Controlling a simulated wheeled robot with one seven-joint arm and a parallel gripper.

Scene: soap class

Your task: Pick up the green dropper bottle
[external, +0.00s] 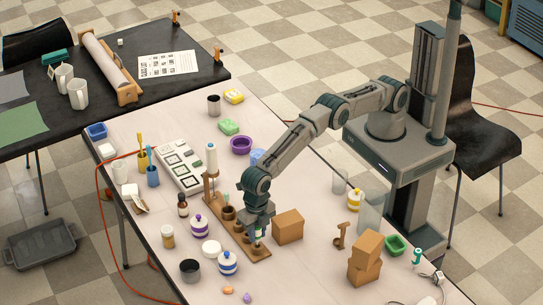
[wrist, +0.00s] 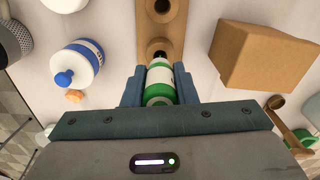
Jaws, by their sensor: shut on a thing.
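The green dropper bottle (wrist: 159,84) has a white label and a dark tip and sits between my gripper's fingers in the wrist view. My gripper (wrist: 160,90) is shut on it. In the external view my gripper (external: 259,232) points down over the near end of the wooden rack (external: 247,243), and the bottle is mostly hidden by the fingers. The rack's round holes also show in the wrist view (wrist: 147,38). I cannot tell whether the bottle's base still rests in the rack.
A brown box (external: 288,227) stands close right of my gripper. A blue-striped white bottle (external: 228,264), a dark cup (external: 190,270) and a purple-striped bottle (external: 199,226) stand to the left. Clear table lies in front of the brown box.

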